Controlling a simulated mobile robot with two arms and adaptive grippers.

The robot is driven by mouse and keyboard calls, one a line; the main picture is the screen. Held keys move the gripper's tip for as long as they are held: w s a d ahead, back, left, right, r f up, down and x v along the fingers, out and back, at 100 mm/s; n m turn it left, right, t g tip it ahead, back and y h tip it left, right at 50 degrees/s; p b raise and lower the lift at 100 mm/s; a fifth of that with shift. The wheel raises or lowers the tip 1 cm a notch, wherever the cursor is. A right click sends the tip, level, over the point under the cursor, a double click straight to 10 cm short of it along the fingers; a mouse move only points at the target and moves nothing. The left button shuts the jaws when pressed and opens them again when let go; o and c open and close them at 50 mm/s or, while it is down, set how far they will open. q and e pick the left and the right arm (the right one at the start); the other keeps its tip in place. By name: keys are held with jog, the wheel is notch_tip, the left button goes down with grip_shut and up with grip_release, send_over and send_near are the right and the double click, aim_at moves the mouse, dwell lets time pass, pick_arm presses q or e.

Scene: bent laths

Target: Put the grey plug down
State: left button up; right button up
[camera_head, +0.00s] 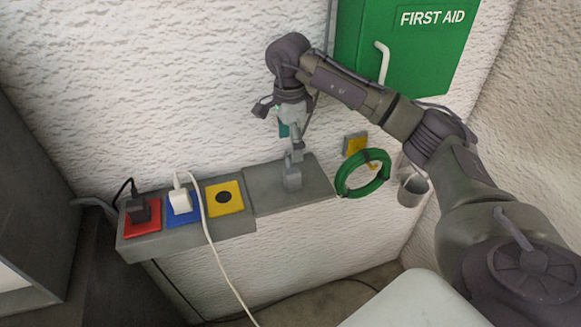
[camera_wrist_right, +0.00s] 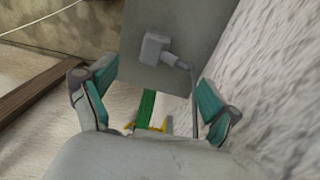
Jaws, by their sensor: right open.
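The grey plug (camera_head: 291,179) stands on the bare grey right part of the ledge (camera_head: 322,186). In the right wrist view the plug (camera_wrist_right: 153,46) rests on the grey surface (camera_wrist_right: 197,32), with its short lead running off to the right. My right gripper (camera_head: 291,148) is just above the plug in the head view. In the wrist view its teal-padded fingers (camera_wrist_right: 155,95) are spread apart with nothing between them, and the plug lies beyond them, apart from both. My left gripper is not in view.
On the ledge's left part are a red socket with a black plug (camera_head: 138,210), a blue socket with a white plug (camera_head: 180,201) and an empty yellow socket (camera_head: 225,198). A green coil (camera_head: 343,181) hangs right of the ledge, by a grey cup (camera_head: 411,191). A first aid cabinet (camera_head: 410,60) is above.

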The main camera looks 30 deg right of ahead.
aim_at(290, 166)
notch_tip(290, 166, up, 4)
jog(key=shift+f+b, duration=0.25)
jog(key=shift+b, duration=0.05)
dwell(0.3)
